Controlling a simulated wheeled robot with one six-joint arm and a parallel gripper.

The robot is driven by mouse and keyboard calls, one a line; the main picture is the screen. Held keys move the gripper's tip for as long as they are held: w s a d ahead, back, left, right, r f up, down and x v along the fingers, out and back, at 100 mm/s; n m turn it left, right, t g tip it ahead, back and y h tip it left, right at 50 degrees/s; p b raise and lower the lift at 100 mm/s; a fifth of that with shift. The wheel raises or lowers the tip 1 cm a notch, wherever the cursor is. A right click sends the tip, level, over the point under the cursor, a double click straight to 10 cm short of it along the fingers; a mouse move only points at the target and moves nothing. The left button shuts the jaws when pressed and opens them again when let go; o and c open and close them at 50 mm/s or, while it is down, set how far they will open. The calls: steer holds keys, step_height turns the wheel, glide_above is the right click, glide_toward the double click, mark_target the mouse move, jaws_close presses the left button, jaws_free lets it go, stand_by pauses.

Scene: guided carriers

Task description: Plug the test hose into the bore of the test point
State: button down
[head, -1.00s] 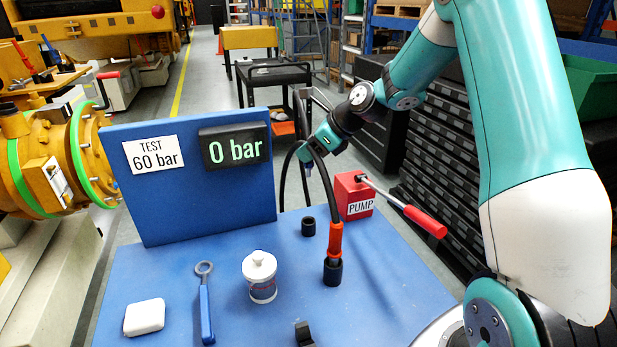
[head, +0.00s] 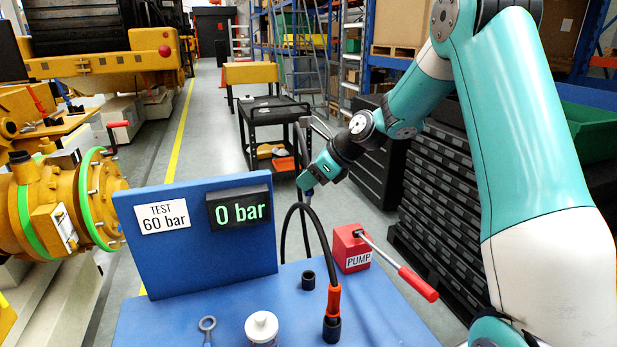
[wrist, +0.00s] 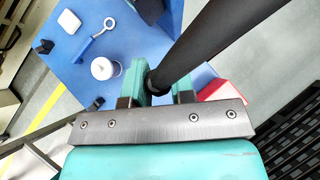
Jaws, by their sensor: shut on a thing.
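My gripper (head: 308,191) is beyond the far edge of the blue bench, above its level. In the wrist view my gripper (wrist: 158,85) is shut on a thick black hose (wrist: 205,48), which runs up to the right from between the fingers. The hose's end is hidden. In the head view another black hose (head: 322,238) arches down to an orange-red fitting (head: 333,302), upright in a black socket (head: 331,329). An empty-looking black ring (head: 308,281) stands beside it. I cannot tell which opening is the test point.
The blue bench (head: 385,315) carries an upright panel with a "0 bar" display (head: 239,211), a red pump (head: 350,248) with a lever, a white jar (head: 262,326) and a ring-headed tool (head: 207,324). A yellow pipe body (head: 40,205) stands left. A black trolley (head: 272,112) is behind.

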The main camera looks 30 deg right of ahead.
step_height(320, 180, up, 9)
steer(key=p, duration=0.9)
steer(key=shift+f, duration=0.15)
